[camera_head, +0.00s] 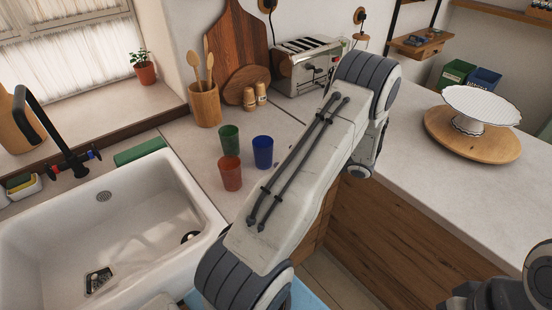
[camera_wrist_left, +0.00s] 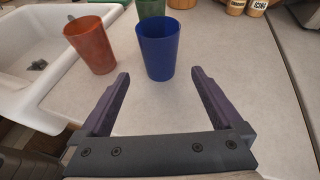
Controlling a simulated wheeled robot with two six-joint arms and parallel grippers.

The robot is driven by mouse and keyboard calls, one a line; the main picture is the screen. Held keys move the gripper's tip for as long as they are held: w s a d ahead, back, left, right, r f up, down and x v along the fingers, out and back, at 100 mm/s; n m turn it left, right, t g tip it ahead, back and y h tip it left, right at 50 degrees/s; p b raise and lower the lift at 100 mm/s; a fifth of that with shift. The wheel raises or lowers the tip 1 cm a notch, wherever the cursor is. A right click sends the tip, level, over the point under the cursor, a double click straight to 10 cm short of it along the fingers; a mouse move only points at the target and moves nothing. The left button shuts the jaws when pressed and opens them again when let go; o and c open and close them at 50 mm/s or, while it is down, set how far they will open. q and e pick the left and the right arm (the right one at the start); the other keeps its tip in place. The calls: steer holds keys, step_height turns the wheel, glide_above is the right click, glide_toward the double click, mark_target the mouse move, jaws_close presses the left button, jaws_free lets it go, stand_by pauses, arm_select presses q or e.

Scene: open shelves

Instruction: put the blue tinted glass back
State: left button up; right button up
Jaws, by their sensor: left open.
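The blue tinted glass (camera_head: 263,151) stands upright on the counter, right of a red-orange glass (camera_head: 231,173) and a green glass (camera_head: 229,138). In the left wrist view the blue glass (camera_wrist_left: 158,50) is centred ahead of my left gripper (camera_wrist_left: 160,74). The gripper's two dark fingers are open, with nothing held, and the glass's base shows between the fingertips. In the head view my arm hides the left gripper.
A white sink (camera_head: 105,225) lies to the left. Behind the glasses stand a utensil holder (camera_head: 205,105), two shakers (camera_head: 249,98) and a toaster (camera_head: 308,68). A white cake stand (camera_head: 484,105) sits on a round board at right. The right counter's front part is clear.

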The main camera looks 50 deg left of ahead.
arm_select(q)
steer(key=s+d+r+n+h, duration=0.1)
steer(key=d+r+h, duration=0.15)
steer(key=d, duration=0.45)
steer(key=s+d+r+n+h, duration=0.1)
steer(key=d+r+n, duration=0.15)
steer(key=d, duration=0.45)
steer(key=s+d+r+n+t+h, duration=0.1)
steer(key=s+d+r+h, duration=0.1)
steer(key=s+d, duration=0.4)
steer(key=s+d+r+n+t+h, duration=0.1)
steer(key=s+d+h, duration=0.4)
steer(key=d, duration=0.6)
steer(key=s+d+r+n+t+h, duration=0.1)
steer(key=s+d+r+n+h, duration=0.1)
steer(key=s+d, duration=0.6)
step_height(320, 180, up, 2)
steer(key=shift+s+d+h, duration=0.15)
steer(key=shift+s+h, duration=0.45)
steer(key=shift+h, duration=0.25)
